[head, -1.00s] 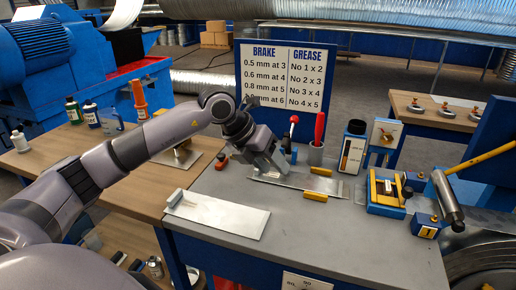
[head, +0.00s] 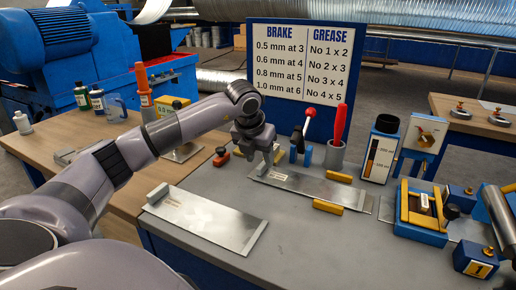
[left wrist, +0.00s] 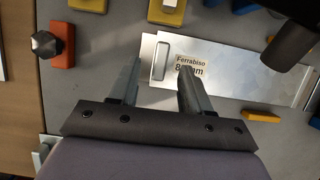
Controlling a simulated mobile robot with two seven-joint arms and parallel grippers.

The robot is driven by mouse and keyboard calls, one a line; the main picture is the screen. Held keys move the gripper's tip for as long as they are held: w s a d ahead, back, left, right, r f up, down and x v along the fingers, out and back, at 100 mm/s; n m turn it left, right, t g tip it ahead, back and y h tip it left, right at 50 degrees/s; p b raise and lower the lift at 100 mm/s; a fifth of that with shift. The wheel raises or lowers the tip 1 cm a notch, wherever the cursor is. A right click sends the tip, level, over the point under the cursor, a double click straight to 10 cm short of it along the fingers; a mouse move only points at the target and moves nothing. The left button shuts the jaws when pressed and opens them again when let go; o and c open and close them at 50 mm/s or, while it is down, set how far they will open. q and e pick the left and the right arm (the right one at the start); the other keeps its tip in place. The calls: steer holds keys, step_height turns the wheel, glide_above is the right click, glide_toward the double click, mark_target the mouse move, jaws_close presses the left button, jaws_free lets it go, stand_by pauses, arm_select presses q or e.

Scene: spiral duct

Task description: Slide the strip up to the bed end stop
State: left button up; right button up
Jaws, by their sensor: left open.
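The metal strip (head: 300,183) lies flat on the grey bench between two yellow guide blocks, one nearer (head: 327,206) and one farther (head: 339,177). In the left wrist view the strip (left wrist: 225,75) carries a printed label and a pale raised tab (left wrist: 160,60) near its left end. My left gripper (head: 264,165) is over the strip's left end. In the left wrist view its open fingers (left wrist: 158,82) stand apart, with the tab ahead between them; I cannot tell contact. I cannot make out the end stop for certain. My right gripper is not in view.
A second plate (head: 210,222) with a grey block lies at the front left.

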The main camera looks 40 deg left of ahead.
arm_select(q)
steer(key=shift+x, duration=1.05)
steer(key=shift+w+f, duration=0.15)
steer(key=shift+f, duration=0.2)
jaws_close()
steer(key=shift+s+a+b, duration=0.1)
steer(key=shift+s+a, duration=0.1)
steer(key=shift+a, duration=0.45)
steer(key=shift+s+a+b, duration=0.1)
steer(key=shift+s+a, duration=0.1)
steer(key=shift+a, duration=0.45)
steer(key=shift+s+a+b, duration=0.1)
steer(key=shift+s+a, duration=0.15)
steer(key=shift+a, duration=0.4)
steer(key=shift+s+a, duration=0.2)
steer(key=shift+a, duration=0.45)
steer(key=shift+s+a, duration=0.2)
steer(key=shift+a, duration=0.45)
steer(key=shift+s+a, duration=0.2)
steer(key=shift+a, duration=0.4)
